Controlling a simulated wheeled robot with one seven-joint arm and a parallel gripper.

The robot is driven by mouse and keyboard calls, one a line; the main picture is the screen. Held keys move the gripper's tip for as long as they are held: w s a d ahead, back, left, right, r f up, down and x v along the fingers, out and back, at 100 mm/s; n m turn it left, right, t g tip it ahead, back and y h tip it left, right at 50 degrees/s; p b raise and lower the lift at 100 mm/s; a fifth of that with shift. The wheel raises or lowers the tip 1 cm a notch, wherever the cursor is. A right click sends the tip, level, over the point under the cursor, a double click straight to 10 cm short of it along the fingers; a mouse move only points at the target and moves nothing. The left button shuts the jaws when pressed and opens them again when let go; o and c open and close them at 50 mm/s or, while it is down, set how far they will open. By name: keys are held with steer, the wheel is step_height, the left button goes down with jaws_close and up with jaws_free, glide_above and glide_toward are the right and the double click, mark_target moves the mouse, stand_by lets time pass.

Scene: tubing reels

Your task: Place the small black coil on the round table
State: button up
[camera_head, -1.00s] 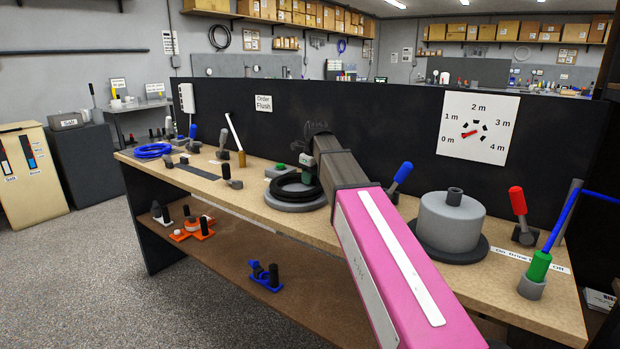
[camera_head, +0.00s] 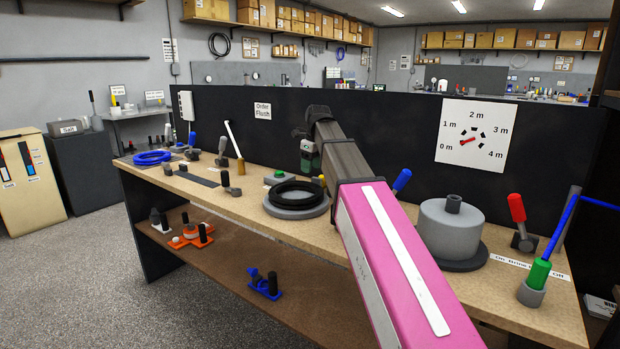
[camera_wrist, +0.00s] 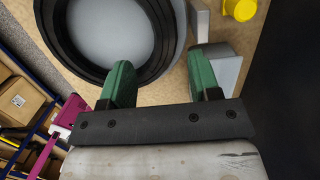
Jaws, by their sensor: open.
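The small black coil (camera_head: 296,192) lies on the round grey table (camera_head: 296,209), a low disc on the workbench. In the wrist view the coil (camera_wrist: 62,40) shows as a dark ring around the pale disc top (camera_wrist: 110,30). My gripper (camera_head: 308,165) is above the coil's back right side. In the wrist view my gripper (camera_wrist: 160,80) has its two green fingers apart with nothing between them. The fingers look clear of the coil. Part of the coil runs out of the top of the wrist view.
A grey drum (camera_head: 451,227) stands to the right, with red (camera_head: 517,208) and blue (camera_head: 402,180) levers near it. A blue coil (camera_head: 152,158) lies at the bench's left end. A yellow knob (camera_wrist: 240,9) is close to my gripper. A dark panel (camera_head: 380,130) runs behind.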

steer(key=shift+s+d+r, duration=0.1)
steer(key=shift+d+r, duration=0.05)
steer(key=shift+r, duration=0.95)
steer(key=shift+s+d+r, duration=0.1)
steer(key=shift+r, duration=0.95)
stand_by(0.6)
